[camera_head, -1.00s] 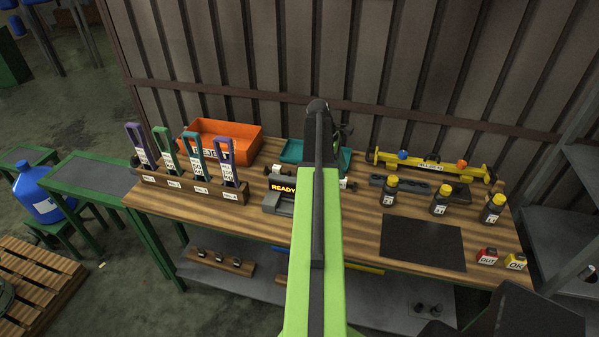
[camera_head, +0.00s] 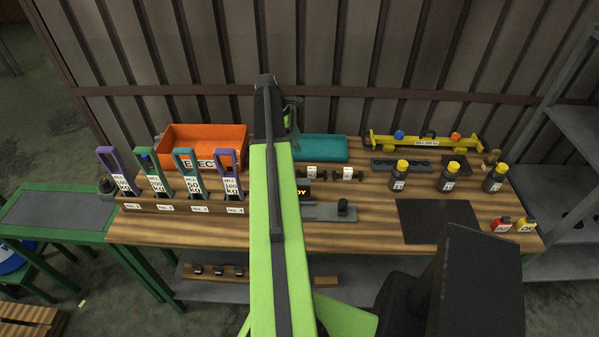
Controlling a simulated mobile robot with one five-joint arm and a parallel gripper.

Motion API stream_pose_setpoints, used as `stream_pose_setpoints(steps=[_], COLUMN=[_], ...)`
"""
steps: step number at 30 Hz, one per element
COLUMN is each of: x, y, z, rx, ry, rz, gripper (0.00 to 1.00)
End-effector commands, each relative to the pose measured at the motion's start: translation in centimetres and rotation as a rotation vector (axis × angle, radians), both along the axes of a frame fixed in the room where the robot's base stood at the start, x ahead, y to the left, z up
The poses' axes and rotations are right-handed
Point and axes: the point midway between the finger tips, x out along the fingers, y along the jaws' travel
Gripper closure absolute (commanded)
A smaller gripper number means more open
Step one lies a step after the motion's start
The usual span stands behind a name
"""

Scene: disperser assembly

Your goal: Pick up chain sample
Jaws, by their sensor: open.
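My gripper (camera_head: 291,112) is partly hidden behind the end of my green arm, above the back of the workbench. It is open and holds nothing that I can see. No piece is clearly readable as the chain sample. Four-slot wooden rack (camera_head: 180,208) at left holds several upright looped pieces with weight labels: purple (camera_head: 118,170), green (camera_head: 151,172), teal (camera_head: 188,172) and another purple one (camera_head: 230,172). A dark bar with small white-tagged pieces (camera_head: 330,174) lies mid-bench, right of my arm. My gripper is apart from all of these.
An orange bin (camera_head: 205,140) and a teal tray (camera_head: 320,148) stand at the back. A yellow beam (camera_head: 425,142) and dark bottles with yellow caps (camera_head: 450,178) are at right. A black mat (camera_head: 438,220) is bare. My arm hides part of the READY display (camera_head: 303,192).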

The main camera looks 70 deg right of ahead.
Motion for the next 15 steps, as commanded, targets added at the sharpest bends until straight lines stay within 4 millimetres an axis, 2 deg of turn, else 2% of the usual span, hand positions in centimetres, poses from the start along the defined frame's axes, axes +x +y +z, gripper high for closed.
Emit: stream_pose_setpoints(steps=[5,8,15], x=[0.1,-0.3,-2.0], y=[0.0,-0.1,-0.7], z=[-0.8,-2.4,-7.7], rx=[0.000,0.000,0.000], ry=[0.000,0.000,0.000], rz=[0.004,0.004,0.006], gripper=[0.49,0.49,0.49])
